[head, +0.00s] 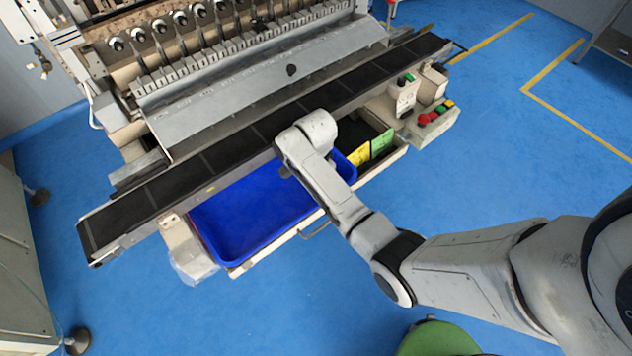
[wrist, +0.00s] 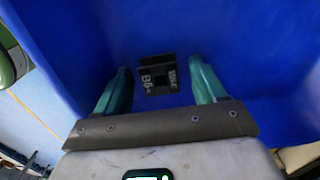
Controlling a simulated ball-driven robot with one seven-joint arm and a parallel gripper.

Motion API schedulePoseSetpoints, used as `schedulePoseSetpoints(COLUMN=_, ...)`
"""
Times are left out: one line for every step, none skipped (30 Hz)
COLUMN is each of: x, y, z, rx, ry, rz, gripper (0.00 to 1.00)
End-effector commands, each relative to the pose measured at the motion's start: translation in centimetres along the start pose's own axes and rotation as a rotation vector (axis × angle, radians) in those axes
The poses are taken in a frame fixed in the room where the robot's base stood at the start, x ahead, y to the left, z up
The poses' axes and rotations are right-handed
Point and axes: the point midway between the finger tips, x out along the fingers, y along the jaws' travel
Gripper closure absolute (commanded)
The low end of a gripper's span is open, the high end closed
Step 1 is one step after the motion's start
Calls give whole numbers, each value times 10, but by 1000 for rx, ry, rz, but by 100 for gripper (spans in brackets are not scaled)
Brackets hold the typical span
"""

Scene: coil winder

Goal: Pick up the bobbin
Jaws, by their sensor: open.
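The bobbin (wrist: 158,76) is a small dark piece with white lettering on its faces. In the wrist view it sits inside the blue bin (wrist: 255,70), between and beyond my fingers. My gripper (wrist: 160,67) is open, with one teal finger on each side of the bobbin. I see a gap between each finger and the bobbin, and I cannot tell how far below the fingertips it lies. In the head view the blue bin (head: 250,217) shows under my arm. The bobbin is hidden there, and my fingers cannot be made out.
A black conveyor belt (head: 180,187) runs along the winding machine (head: 240,95) behind the bin. Yellow and green cards (head: 370,150) stand right of the bin, near a button panel (head: 432,116). A green round stool (head: 437,338) stands in front. The blue floor is otherwise open.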

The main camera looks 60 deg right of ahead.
Motion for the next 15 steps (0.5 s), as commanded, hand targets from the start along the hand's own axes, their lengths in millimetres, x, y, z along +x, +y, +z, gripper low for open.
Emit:
schedulePoseSetpoints(x=0, y=0, z=0, rx=0, ry=0, rz=0, gripper=30)
schedulePoseSetpoints(x=0, y=0, z=0, rx=0, ry=0, rz=0, gripper=30)
schedulePoseSetpoints(x=0, y=0, z=0, rx=0, ry=0, rz=0, gripper=34)
schedulePoseSetpoints(x=0, y=0, z=0, rx=0, ry=0, rz=0, gripper=36)
schedulePoseSetpoints(x=0, y=0, z=0, rx=0, ry=0, rz=0, gripper=39)
schedulePoseSetpoints(x=0, y=0, z=0, rx=0, ry=0, rz=0, gripper=43)
schedulePoseSetpoints(x=0, y=0, z=0, rx=0, ry=0, rz=0, gripper=46)
schedulePoseSetpoints(x=0, y=0, z=0, rx=0, ry=0, rz=0, gripper=49)
schedulePoseSetpoints(x=0, y=0, z=0, rx=0, ry=0, rz=0, gripper=53)
schedulePoseSetpoints(x=0, y=0, z=0, rx=0, ry=0, rz=0, gripper=56)
schedulePoseSetpoints(x=0, y=0, z=0, rx=0, ry=0, rz=0, gripper=58)
schedulePoseSetpoints(x=0, y=0, z=0, rx=0, ry=0, rz=1, gripper=62)
schedulePoseSetpoints(x=0, y=0, z=0, rx=0, ry=0, rz=1, gripper=65)
schedulePoseSetpoints(x=0, y=0, z=0, rx=0, ry=0, rz=1, gripper=68)
schedulePoseSetpoints(x=0, y=0, z=0, rx=0, ry=0, rz=1, gripper=72)
